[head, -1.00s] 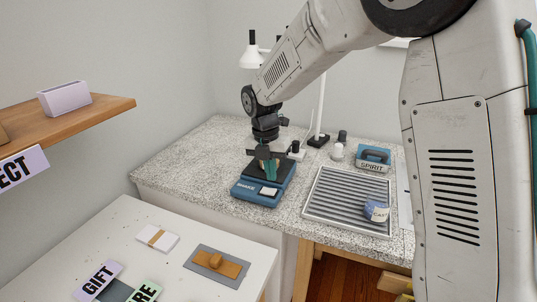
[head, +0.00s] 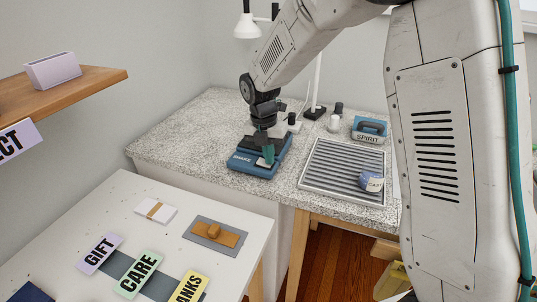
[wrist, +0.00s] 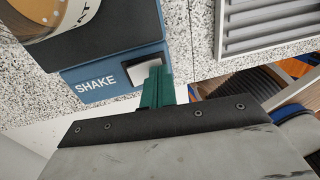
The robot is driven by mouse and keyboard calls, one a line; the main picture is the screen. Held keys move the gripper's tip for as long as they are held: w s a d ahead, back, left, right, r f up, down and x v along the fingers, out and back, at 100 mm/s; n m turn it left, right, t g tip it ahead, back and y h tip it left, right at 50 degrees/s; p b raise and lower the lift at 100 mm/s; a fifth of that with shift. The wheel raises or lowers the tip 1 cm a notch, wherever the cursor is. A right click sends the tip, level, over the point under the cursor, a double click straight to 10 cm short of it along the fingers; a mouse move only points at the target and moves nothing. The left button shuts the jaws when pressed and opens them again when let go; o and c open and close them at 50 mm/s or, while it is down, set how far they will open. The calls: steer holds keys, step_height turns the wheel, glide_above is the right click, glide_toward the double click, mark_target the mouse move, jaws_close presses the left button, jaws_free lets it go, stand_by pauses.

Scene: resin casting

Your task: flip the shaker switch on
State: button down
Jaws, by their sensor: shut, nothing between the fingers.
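The shaker (head: 243,160) is a blue box with a dark top, standing near the front edge of the speckled counter; its front reads SHAKE in the wrist view (wrist: 95,84). Its switch (wrist: 148,68) is a pale rocker in a dark frame, right of the lettering. My gripper (head: 268,153) has green fingers, shut and empty. In the wrist view the fingertips (wrist: 157,75) overlap the switch's lower right part; I cannot tell if they touch it. A round container (wrist: 50,15) with amber contents sits on the shaker's top. I cannot tell which way the switch is set.
A ribbed tray (head: 345,170) holding a blue-and-white jar (head: 371,182) lies right of the shaker. A blue SPIRIT container (head: 369,130) and a lamp (head: 247,25) stand behind. A white table (head: 150,262) with word cards is in front.

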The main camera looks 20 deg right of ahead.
steer(key=shift+a, duration=0.1)
steer(key=shift+w+a+r, duration=0.2)
steer(key=shift+w+a, duration=0.25)
steer(key=shift+a, duration=0.1)
steer(key=shift+r, duration=0.1)
step_height(320, 180, up, 14)
steer(key=d, duration=0.1)
steer(key=shift+s+d, duration=0.2)
steer(key=shift+s, duration=0.25)
